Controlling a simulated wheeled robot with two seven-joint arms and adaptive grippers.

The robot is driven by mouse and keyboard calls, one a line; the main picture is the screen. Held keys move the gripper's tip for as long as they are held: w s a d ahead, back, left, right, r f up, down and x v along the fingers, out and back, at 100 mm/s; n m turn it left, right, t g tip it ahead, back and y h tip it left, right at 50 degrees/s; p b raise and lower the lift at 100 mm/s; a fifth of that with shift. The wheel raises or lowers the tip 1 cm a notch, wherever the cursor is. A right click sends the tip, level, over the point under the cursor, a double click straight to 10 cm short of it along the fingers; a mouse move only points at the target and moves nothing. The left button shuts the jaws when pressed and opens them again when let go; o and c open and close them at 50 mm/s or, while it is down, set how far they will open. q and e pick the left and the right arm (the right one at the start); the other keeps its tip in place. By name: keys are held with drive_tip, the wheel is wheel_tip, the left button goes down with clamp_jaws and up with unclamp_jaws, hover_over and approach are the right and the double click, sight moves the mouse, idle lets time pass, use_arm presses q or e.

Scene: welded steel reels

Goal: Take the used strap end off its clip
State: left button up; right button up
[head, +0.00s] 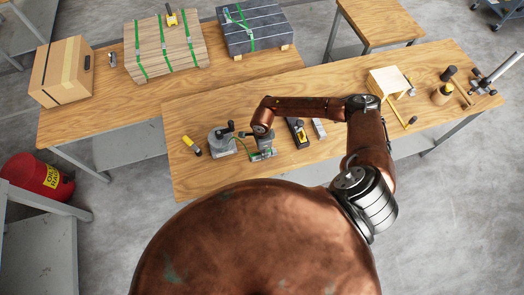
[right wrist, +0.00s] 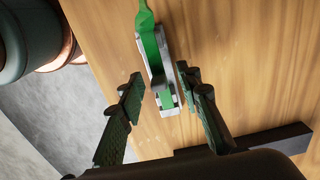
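The clip (right wrist: 170,109) is a narrow pale metal channel lying on the wooden bench in the right wrist view. The green strap end (right wrist: 152,48) lies along it, between its side walls, and runs out past its upper end. My right gripper (right wrist: 159,76) is open, with one dark green finger on each side of the clip; a gap shows on both sides, so it grips nothing. In the head view my right arm reaches over the bench from the right, and a thin green strap (head: 242,150) shows beside its end. My left gripper is out of view.
A grey round device (head: 221,144) and a yellow-black tool (head: 191,145) stand left of my right gripper. Another yellow-black tool (head: 298,133) lies to its right. Strapped stacks and a cardboard box (head: 62,72) occupy the back bench.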

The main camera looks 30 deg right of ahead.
drive_tip(key=shift+c, duration=0.5)
drive_tip(key=c, duration=0.8)
drive_tip(key=shift+o, duration=0.2)
